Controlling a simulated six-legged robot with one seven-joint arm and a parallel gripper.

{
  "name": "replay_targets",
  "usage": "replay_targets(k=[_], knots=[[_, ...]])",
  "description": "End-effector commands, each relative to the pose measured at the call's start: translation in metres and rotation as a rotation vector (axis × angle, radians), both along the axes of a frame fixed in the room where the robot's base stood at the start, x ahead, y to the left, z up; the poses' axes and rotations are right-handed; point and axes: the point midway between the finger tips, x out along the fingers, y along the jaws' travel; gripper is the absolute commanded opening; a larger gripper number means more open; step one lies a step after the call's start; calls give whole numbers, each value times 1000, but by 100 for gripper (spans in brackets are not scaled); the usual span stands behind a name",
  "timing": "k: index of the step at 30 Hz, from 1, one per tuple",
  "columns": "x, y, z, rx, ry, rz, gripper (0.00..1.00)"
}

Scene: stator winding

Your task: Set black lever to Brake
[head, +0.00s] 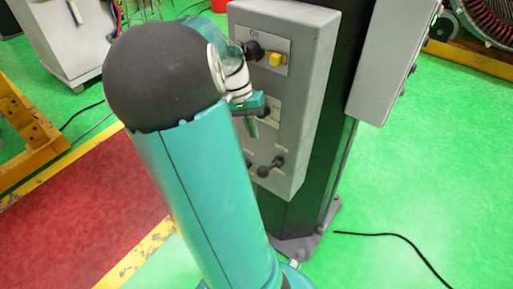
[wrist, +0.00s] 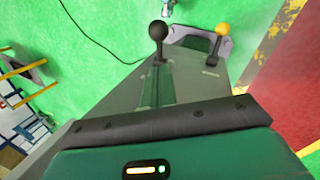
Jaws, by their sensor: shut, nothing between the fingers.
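The black lever is on the lower part of the grey control panel (head: 318,105). Its round black knob (head: 263,171) points down and to the left in the head view. The same black knob (wrist: 157,31) shows in the wrist view, just beyond the fingertips, with its stem below it. My gripper (head: 253,130) is in front of the panel, above the black lever in the head picture. In the wrist view, my gripper's (wrist: 160,66) green fingers are together and empty. I cannot tell whether they touch the lever. The lever's labels are too small to read.
A yellow-knobbed lever (wrist: 221,30) stands beside the black one; my arm hides it in the head view. A yellow switch (head: 277,59) and a black knob (head: 252,50) are higher on the panel. A cable (head: 395,237) lies on the green floor.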

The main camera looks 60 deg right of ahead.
Motion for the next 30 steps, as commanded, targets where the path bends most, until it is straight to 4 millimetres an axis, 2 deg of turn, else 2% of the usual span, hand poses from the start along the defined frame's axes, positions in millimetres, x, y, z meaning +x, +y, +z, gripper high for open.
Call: replay_targets(k=[5,12,18,30], knots=[[-6,3,-20,4,4,1,0],[-18,6,-63,3,4,3,0],[-25,8,-87,2,2,5,0],[-27,8,-92,1,1,5,0]])
